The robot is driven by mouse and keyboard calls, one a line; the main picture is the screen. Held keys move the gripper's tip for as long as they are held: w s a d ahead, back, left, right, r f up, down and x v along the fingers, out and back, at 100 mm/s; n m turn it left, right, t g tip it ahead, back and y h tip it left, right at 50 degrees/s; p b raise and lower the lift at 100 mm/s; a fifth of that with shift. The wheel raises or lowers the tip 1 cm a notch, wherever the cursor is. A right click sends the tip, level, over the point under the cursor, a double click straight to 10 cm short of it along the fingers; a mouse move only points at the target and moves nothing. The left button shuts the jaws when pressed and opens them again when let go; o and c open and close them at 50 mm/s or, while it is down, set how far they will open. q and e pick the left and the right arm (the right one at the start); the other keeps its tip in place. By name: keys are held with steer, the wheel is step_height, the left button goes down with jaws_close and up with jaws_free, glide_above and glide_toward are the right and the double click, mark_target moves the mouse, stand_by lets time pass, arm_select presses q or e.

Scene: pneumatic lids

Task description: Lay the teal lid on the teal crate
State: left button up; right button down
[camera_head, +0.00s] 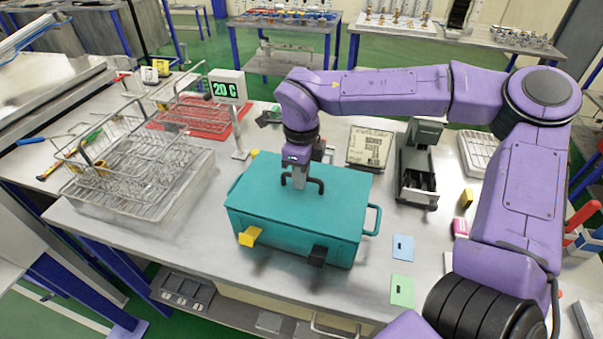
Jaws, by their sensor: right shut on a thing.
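The teal crate (288,229) stands on the metal table, with a side handle at its right end and a yellow and a black latch on its front. The teal lid (262,178) lies flat over the crate's top, and I see no clear gap between them. My right gripper (300,180) points down from above and is shut on the lid's dark handle at the middle of the lid. The gripper partly hides the handle and the lid's far part. My left gripper is not in view.
Wire baskets (140,165) stand left of the crate, with a display reading 20 C (227,87) behind. A dark open holder (417,170) and a small box (369,147) are behind right. Blue (403,247) and green (402,290) cards lie on the table at right.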

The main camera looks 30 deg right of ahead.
steer(key=shift+f, duration=0.3)
stand_by(0.4)
steer(key=c, duration=1.1)
jaws_free()
steer(key=shift+r, duration=0.15)
step_height(320, 180, up, 7)
steer(key=p, duration=0.7)
